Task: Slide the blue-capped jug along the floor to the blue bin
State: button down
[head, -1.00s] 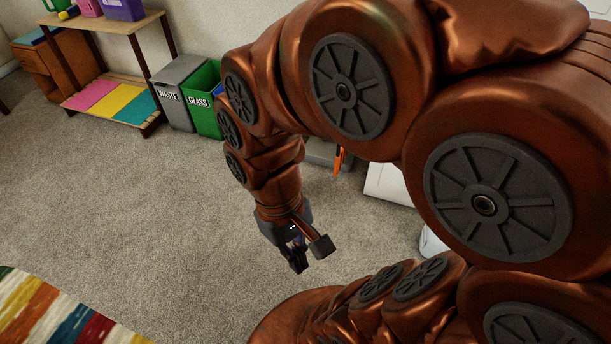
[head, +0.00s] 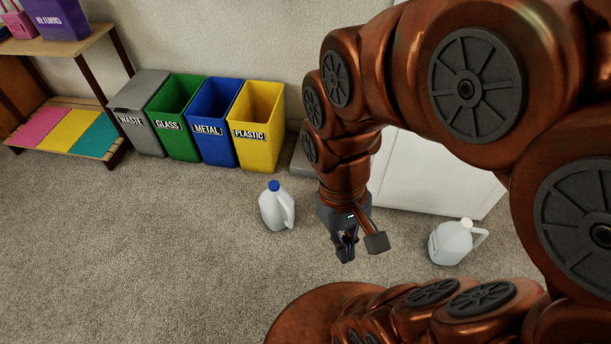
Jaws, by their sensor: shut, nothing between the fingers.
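The blue-capped jug (head: 272,211) is translucent white and stands upright on the carpet, in front of the yellow bin. The blue bin (head: 213,130), labelled METAL, stands against the wall between the green and yellow bins, behind and to the left of the jug. My gripper (head: 358,250) hangs to the right of the jug and somewhat nearer, apart from it and pointing down. Its fingers hold nothing.
A white-capped jug (head: 451,243) stands to the right of my gripper. The grey bin (head: 139,125), green bin (head: 175,128) and yellow bin (head: 256,133) line the wall. A white cabinet (head: 425,178) is behind my arm. A wooden shelf (head: 60,45) is at left. Carpet at front left is clear.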

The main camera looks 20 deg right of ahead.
aim_at(276, 204)
jog(key=u, duration=0.1)
jog(key=i, duration=0.95)
jog(key=u, duration=0.6)
